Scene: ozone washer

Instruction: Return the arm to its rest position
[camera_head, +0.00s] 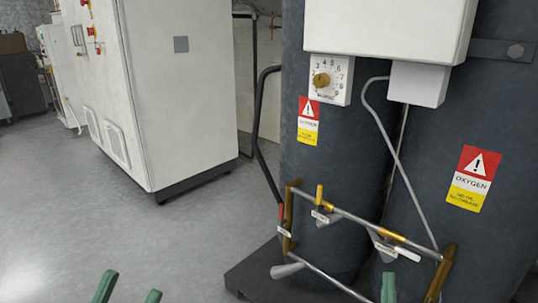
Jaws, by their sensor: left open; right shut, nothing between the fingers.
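My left gripper (128,293) shows at the bottom edge, left of the middle. Its two green fingertips stand apart with bare floor behind them, so it is open and empty. My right gripper (388,288) shows at the bottom edge, right of the middle, as one green tip in front of the pipework. It is shut with nothing visible in it. The rest of both grippers and both arms lies below the picture.
Two dark tanks (325,190) stand at the right, with a dial (326,80) above. A pipe frame with brass fittings (397,235) juts out low in front, close to my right gripper. A white cabinet (185,100) stands behind. The grey floor (60,200) at left is clear.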

